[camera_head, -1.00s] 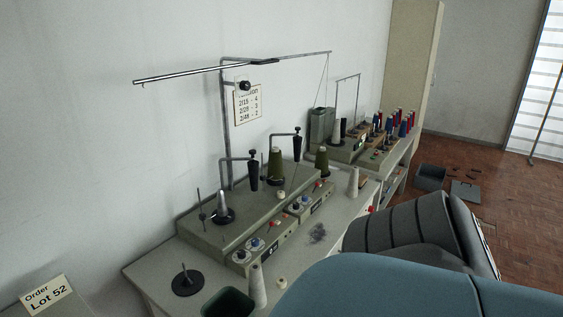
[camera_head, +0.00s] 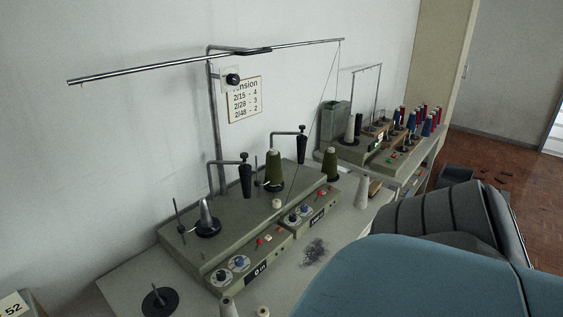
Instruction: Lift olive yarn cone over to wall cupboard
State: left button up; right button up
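One olive yarn cone (camera_head: 274,169) stands upright on a spindle of the grey-green winding machine (camera_head: 226,246). Neither of my grippers is in view.
A blue chair back (camera_head: 415,280) and a dark grey padded seat (camera_head: 450,222) block the front right. A metal thread arm (camera_head: 180,66) reaches over the machine. Another machine with several coloured spools (camera_head: 419,118) stands farther back. Brick-coloured floor (camera_head: 482,156) shows at right.

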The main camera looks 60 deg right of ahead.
aim_at(273, 171)
jog(key=l, duration=0.75)
jog(key=k+l, duration=0.15)
jog(key=l, duration=1.3)
jog(key=k, duration=0.05)
